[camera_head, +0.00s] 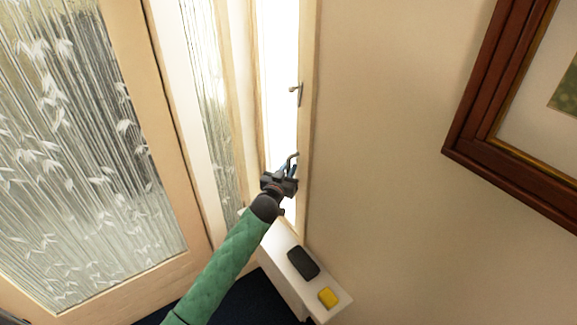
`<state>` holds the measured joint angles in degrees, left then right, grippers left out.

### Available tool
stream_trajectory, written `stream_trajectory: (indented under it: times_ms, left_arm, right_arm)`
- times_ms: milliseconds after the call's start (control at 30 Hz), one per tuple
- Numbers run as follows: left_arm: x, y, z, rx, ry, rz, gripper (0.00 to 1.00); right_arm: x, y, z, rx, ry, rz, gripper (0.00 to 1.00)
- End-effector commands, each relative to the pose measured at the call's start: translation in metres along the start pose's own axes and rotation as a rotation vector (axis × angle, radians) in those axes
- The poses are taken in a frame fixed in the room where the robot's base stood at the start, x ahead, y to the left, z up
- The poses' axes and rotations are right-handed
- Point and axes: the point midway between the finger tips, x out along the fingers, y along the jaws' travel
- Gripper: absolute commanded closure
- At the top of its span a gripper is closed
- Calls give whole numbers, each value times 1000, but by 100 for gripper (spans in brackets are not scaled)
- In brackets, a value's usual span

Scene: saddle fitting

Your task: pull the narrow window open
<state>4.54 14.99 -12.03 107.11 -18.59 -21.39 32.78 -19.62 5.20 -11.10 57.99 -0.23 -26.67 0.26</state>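The narrow window (278,60) is a tall, very bright pane in a pale wooden frame, beside the wall corner. A small metal handle (296,90) sits on its right frame edge. I cannot tell whether the window is shut or slightly ajar. My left gripper (290,163), on a green-sleeved arm from the bottom left, is in front of the window's lower part, below the handle and apart from it in the picture. My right gripper is not in view.
A white ledge (285,248) below the window holds a black object (303,263) and a yellow object (328,297). A large patterned glass door (75,150) and a narrower patterned panel (208,90) stand left. A framed picture (490,160) hangs on the right wall.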

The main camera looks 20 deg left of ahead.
Motion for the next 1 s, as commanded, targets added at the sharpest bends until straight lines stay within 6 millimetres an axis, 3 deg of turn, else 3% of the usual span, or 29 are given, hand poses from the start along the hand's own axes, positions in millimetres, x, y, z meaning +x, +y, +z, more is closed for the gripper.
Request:
stream_trajectory:
  times_ms: [367,467,1000]
  left_arm:
    - [5,0,1,1,-1,0,81]
    - [5,0,1,1,-1,0,100]
    - [4,-1,0,5,-1,43,100]
  right_arm:
    - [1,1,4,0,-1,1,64]
    - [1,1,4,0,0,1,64]
    - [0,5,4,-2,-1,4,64]
